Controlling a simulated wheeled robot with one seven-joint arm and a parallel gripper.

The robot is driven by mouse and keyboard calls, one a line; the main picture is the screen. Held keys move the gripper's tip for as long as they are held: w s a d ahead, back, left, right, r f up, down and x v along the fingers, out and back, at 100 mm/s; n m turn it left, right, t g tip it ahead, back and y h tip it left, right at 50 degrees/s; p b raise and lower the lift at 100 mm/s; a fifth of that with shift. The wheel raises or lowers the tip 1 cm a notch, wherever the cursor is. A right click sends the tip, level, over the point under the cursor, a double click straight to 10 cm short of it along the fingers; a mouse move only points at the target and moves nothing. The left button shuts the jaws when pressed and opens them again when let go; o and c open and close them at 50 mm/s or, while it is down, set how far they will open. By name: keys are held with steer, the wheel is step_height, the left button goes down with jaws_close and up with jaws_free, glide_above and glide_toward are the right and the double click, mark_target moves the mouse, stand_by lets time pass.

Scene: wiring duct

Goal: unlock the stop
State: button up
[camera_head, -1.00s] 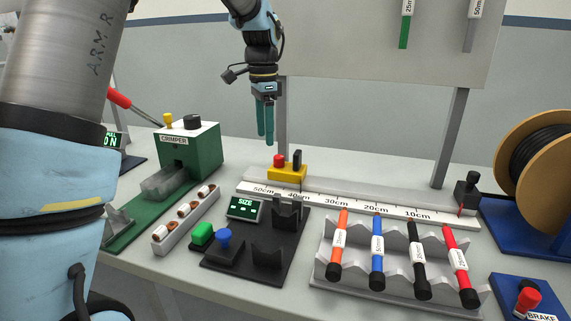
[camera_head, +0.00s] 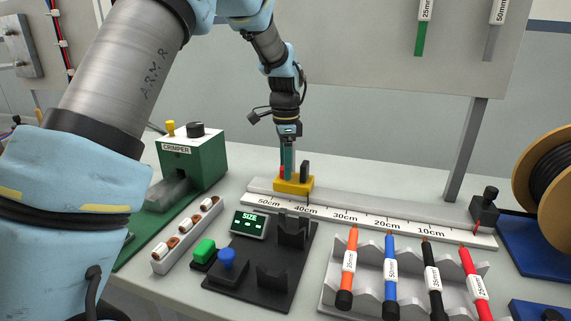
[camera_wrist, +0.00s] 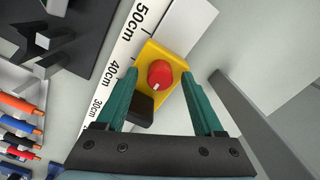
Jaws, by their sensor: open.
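The stop is a yellow block (camera_head: 294,186) on the white ruler rail (camera_head: 352,213), near the 40cm mark. It carries a red knob, mostly hidden in the head view, and an upright black handle (camera_head: 305,171). In the wrist view the red knob (camera_wrist: 161,74) with a small white mark sits on the yellow block (camera_wrist: 151,54). My gripper (camera_head: 287,176) points down over the stop. Its green fingers are open, one on each side of the red knob, with gaps visible in the wrist view (camera_wrist: 162,75). Contact with the block cannot be told.
A black fixture (camera_head: 262,262) with a SIZE display, blue knob and green button stands in front of the rail. A rack (camera_head: 372,300) of coloured tools is to the right. The green crimper (camera_head: 195,158) is at left, a cable spool (camera_head: 552,170) at right.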

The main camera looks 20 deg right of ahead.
steer(key=shift+f, duration=0.15)
jaws_close()
stand_by(0.5)
